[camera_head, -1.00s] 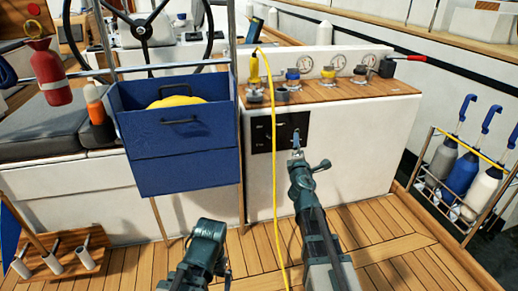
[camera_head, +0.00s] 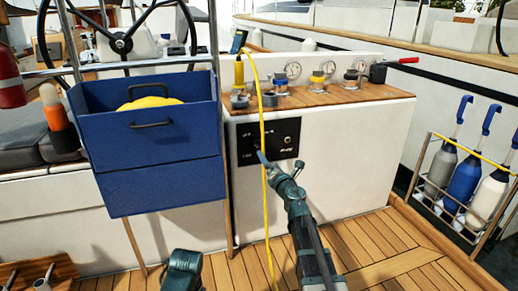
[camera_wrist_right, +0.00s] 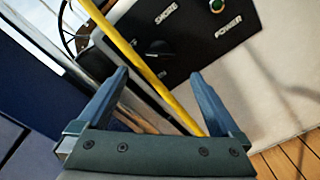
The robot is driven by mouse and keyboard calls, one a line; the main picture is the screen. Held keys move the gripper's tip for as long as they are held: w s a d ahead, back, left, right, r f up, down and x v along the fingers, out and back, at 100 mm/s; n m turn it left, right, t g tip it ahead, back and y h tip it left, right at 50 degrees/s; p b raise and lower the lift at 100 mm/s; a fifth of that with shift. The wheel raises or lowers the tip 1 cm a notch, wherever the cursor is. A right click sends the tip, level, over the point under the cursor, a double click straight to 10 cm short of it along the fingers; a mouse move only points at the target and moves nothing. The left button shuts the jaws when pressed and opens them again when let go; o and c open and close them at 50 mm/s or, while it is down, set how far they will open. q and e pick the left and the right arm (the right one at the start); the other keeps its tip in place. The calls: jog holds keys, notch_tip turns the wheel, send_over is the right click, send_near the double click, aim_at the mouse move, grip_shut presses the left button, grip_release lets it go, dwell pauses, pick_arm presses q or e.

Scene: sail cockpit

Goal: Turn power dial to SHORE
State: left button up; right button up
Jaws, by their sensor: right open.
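The black power panel (camera_head: 283,150) is on the front of the white cabinet. In the right wrist view its black dial (camera_wrist_right: 160,50) is left of a green light (camera_wrist_right: 216,6), below the word SHORE and left of POWER. Which mark the dial points to is unclear. My right gripper (camera_wrist_right: 159,76) is open and empty, its fingers pointing toward the dial and apart from it. In the head view this gripper (camera_head: 264,160) is in front of the panel's lower middle. A teal part of my left arm shows at the bottom; its gripper does not.
A yellow cable (camera_head: 264,110) hangs across the panel and crosses the space between my right fingers in the wrist view (camera_wrist_right: 130,50). A blue bin (camera_head: 150,182) stands close left. A bottle rack (camera_head: 460,205) stands right.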

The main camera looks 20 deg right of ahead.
aim_at(260, 148)
jog(key=w, duration=1.2)
jog(key=shift+w+a, duration=0.15)
jog(key=shift+w, duration=0.1)
